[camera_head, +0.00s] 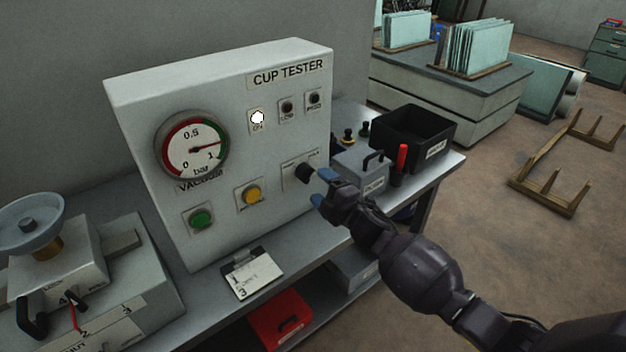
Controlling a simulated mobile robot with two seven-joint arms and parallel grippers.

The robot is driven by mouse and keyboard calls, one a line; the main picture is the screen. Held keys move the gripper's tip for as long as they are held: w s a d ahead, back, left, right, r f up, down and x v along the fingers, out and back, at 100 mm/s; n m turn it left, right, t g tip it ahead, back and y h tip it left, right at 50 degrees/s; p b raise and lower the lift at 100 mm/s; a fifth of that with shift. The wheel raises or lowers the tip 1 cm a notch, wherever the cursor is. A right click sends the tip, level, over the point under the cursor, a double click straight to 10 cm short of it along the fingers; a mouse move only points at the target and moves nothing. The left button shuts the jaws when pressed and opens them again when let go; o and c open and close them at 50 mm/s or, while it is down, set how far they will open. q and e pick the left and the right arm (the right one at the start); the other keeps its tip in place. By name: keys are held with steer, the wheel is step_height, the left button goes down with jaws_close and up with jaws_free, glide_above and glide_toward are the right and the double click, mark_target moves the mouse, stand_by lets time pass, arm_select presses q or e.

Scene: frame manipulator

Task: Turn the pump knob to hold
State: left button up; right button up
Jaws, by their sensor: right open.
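The pump knob (303,174) is a small black knob on a white label plate, low on the right of the cup tester's front panel (240,160). Its label is too small to read, and I cannot tell its setting. My right gripper (322,187) has blue fingertips and is open and empty, just right of the knob. The fingertips appear close to it but not around it; I cannot tell the exact gap. The vacuum gauge (192,145) has its needle pointing right, near the 1 bar mark. My left gripper is out of view.
The panel also has a lit white lamp (257,118), two dark lamps, a yellow button (251,195) and a green button (201,219). A clipboard (252,274) lies in front. A black bin (412,137) and a red-handled tool (402,160) stand right, near my arm.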

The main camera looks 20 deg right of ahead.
steer(key=v, duration=0.5)
steer(key=shift+s+d, duration=0.1)
steer(key=shift+s, duration=0.3)
steer(key=s+d+f+m+g+h, duration=0.1)
steer(key=s+f+m+g+h, duration=0.1)
steer(key=s+f+m, duration=0.3)
steer(key=s+d+f+m+g+h, duration=0.1)
steer(key=s+f+m, duration=0.5)
steer(key=s, duration=0.7)
steer(key=s+d+f+m+g+h, duration=0.2)
steer(key=s+f+m+h, duration=0.1)
steer(key=s+f+m, duration=0.2)
steer(key=s+m, duration=0.2)
steer(key=s, duration=0.2)
steer(key=shift+s+f+g+h+b, duration=0.15)
steer(key=shift+f+g+h+b, duration=0.15)
steer(key=shift+f+g, duration=0.1)
